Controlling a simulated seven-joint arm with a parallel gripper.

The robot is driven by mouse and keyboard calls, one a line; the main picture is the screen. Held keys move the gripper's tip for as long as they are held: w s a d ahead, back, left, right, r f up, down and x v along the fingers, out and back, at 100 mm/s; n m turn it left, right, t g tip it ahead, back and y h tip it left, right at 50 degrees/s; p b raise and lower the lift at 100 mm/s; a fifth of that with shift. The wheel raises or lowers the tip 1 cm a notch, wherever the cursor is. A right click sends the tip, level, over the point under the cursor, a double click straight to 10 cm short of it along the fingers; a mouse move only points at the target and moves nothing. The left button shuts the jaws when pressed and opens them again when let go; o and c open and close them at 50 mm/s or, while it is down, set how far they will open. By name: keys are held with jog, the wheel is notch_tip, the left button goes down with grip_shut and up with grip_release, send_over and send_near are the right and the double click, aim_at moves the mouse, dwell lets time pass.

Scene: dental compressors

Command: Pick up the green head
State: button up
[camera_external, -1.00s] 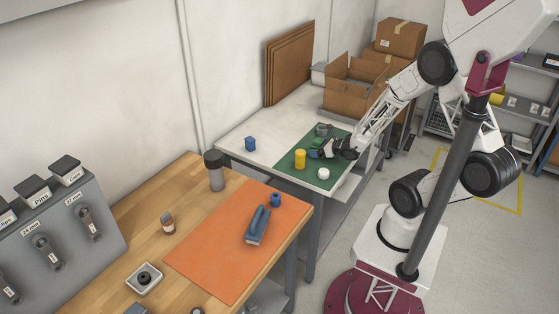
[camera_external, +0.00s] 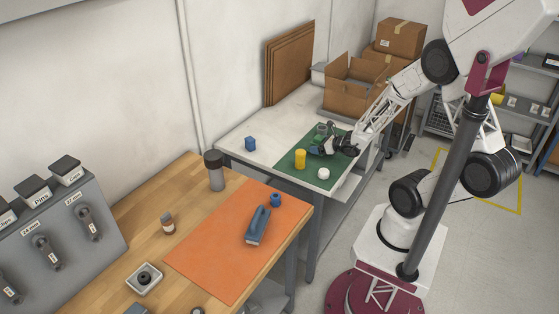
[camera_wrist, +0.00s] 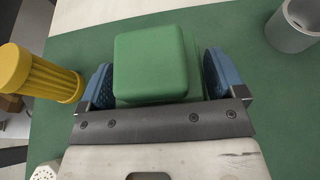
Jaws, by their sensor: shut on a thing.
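The green head (camera_wrist: 151,62) is a block with rounded edges. In the wrist view it sits between the two blue finger pads of my gripper (camera_wrist: 160,85), which is shut on it. The green mat shows below and around it, and I cannot tell whether the head still touches the mat. In the external view my gripper (camera_external: 321,147) is low over the green mat (camera_external: 288,165) on the white table, and the head is mostly hidden there.
A yellow ribbed cylinder (camera_wrist: 38,74) stands close on the left in the wrist view. A grey cup-like part (camera_wrist: 294,25) is at the upper right. A white round piece (camera_external: 323,173) lies on the mat. A blue part (camera_external: 250,144) stands on the white table left of the mat.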

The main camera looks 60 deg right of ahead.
aim_at(319, 137)
notch_tip(319, 137, up, 8)
jog(key=shift+r, duration=0.15)
dwell(0.3)
jog(key=shift+w, duration=0.1)
dwell(0.5)
